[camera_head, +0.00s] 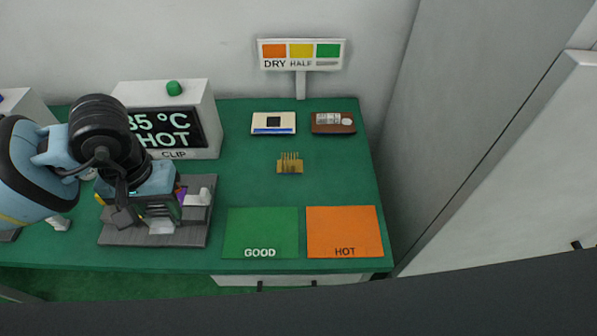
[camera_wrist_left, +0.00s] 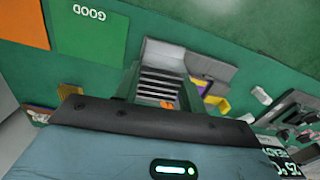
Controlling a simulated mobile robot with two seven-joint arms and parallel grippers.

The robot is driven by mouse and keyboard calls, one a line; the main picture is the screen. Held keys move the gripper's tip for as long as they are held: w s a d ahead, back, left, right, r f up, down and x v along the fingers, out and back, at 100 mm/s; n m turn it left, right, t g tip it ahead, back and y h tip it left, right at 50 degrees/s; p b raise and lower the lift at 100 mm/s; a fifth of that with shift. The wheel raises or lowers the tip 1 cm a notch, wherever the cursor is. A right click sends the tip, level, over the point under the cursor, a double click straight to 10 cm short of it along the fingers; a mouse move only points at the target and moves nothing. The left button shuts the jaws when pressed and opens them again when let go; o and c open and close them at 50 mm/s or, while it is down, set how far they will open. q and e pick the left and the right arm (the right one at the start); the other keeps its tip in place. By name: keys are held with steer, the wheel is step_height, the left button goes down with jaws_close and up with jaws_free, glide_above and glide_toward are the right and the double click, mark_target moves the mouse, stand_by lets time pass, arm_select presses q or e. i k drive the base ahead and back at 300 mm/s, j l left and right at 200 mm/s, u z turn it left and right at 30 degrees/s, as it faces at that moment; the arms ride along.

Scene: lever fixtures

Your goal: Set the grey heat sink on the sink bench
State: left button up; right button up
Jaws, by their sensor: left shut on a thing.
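My left gripper (camera_head: 152,212) points down over the grey bench (camera_head: 190,236) at the left of the green table. It is shut on a grey finned block, which looks like the heat sink (camera_wrist_left: 158,86), seen between the fingers in the left wrist view. In the head view the gripper mostly hides the heat sink, and I cannot tell whether it touches the bench. A light grey block (camera_head: 205,196) and a purple part stand on the bench beside the gripper. My right gripper is out of view.
A display box (camera_head: 200,95) reading HOT stands behind the bench. Right of it are a green GOOD mat (camera_head: 260,228), an orange HOT mat (camera_head: 344,228), a small brass finned part (camera_head: 290,165) and two small boards. A DRY/HALF sign (camera_head: 302,68) stands at the back wall.

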mark_target(342, 170)
steer(key=k+l, duration=0.35)
steer(key=l, duration=0.2)
steer(key=k+l, duration=0.1)
steer(key=l, duration=0.3)
steer(key=k+l, duration=0.15)
steer(key=l, duration=0.2)
steer(key=i+l, duration=0.15)
steer(key=l, duration=0.2)
steer(key=i+l+u, duration=0.1)
steer(key=l, duration=0.3)
steer(key=i+l, duration=0.2)
steer(key=i, duration=0.4)
